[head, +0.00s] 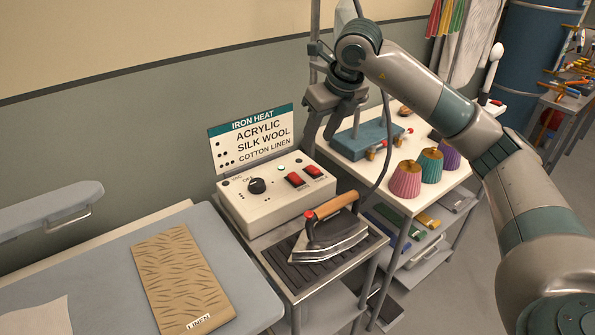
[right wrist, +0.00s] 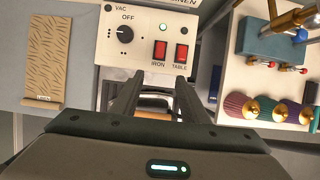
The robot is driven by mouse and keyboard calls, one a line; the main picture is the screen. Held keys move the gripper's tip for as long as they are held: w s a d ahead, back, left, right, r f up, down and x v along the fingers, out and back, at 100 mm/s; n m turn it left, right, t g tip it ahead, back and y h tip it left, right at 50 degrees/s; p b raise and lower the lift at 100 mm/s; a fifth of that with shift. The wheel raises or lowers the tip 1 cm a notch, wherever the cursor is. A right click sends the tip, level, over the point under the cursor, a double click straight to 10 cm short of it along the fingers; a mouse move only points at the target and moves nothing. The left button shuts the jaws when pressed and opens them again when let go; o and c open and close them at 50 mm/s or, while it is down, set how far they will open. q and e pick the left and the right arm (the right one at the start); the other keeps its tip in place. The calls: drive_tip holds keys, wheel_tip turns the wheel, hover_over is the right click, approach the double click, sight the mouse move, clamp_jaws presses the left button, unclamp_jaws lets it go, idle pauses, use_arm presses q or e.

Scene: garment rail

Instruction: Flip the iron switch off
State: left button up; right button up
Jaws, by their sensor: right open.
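The white control box (head: 270,208) stands on a stand and carries two red rocker switches. The left one is the iron switch (head: 295,180), labelled IRON in the right wrist view (right wrist: 160,51). The table switch (head: 313,172) is just to its right. A pale lamp (head: 281,168) glows above the switches. My right gripper (head: 318,138) hangs above and behind the box, clear of the switches. In the right wrist view its open, empty fingers (right wrist: 157,84) appear below the switches. My left gripper is in neither view.
A black knob (head: 257,186) sits left of the switches. The iron (head: 330,228) rests on a dark ribbed pad in front of the box. A heat sign (head: 250,138) stands behind it. Colored lampshades (head: 405,180) stand on the right table; an ironing board with linen (head: 180,275) is left.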

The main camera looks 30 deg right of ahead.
drive_tip(key=p, duration=0.5)
approach(299, 181)
drive_tip(key=x, duration=0.5)
drive_tip(key=shift+w+a+f, duration=0.1)
drive_tip(key=shift+f, duration=0.15)
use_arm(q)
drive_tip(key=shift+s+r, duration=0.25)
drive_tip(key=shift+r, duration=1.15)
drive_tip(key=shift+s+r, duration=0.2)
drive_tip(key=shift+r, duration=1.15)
use_arm(e)
drive_tip(key=shift+w+f, duration=0.2)
drive_tip(key=shift+f, duration=0.4)
